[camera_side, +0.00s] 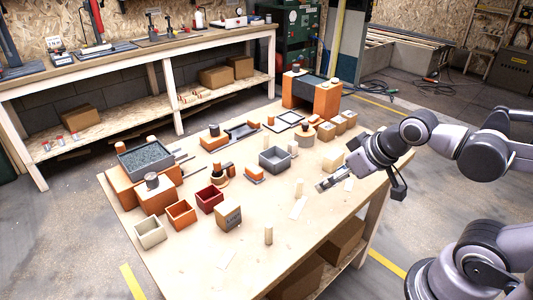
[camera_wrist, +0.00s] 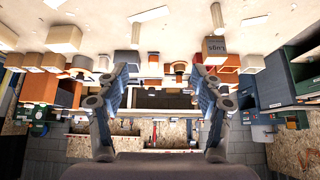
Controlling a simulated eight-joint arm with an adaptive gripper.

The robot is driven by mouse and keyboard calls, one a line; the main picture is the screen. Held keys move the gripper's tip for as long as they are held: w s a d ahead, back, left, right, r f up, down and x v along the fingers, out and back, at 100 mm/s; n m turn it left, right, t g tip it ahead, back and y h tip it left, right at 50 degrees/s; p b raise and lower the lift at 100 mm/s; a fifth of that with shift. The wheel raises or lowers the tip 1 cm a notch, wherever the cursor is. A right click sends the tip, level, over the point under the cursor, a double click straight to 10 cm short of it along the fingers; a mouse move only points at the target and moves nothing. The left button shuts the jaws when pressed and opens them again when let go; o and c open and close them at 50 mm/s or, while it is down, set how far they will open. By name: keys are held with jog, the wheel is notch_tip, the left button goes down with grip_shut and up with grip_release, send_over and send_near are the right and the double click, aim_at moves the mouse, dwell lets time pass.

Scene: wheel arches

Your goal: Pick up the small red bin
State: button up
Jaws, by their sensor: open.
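The small dark red bin (camera_side: 210,199) stands upright on the wooden table, left of centre in the side view. It looks open-topped and empty. An orange bin (camera_side: 181,214) stands just left of it, and a cream bin (camera_side: 150,232) further left. In the wrist view a reddish bin (camera_wrist: 202,76), likely the same one, shows beyond the right finger, partly hidden. My gripper (camera_side: 326,184) is over the right part of the table, well apart from the red bin. Its fingers also show spread and empty in the wrist view (camera_wrist: 162,80).
A grey bin (camera_side: 274,160) and upright pale pegs (camera_side: 268,235) lie between my gripper and the red bin. The table's front middle is fairly clear.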

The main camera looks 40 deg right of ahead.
jog(key=shift+o, duration=0.3)
jog(key=w+a+r+g, duration=0.25)
jog(key=w+r, duration=0.25)
jog(key=w, duration=0.3)
jog(key=g, duration=0.5)
send_over(209, 196)
jog(key=s+a, duration=0.2)
notch_tip(209, 196, down, 12)
jog(key=shift+s+d+f, duration=0.1)
jog(key=shift+d+f, duration=0.05)
jog(key=shift+f, duration=1.6)
jog(key=shift+s+d+f, duration=0.1)
jog(key=shift+d+f, duration=0.05)
jog(key=shift+f, duration=1.55)
jog(key=shift+d+f, duration=0.15)
jog(key=shift+f, duration=1.6)
jog(key=c, duration=0.7)
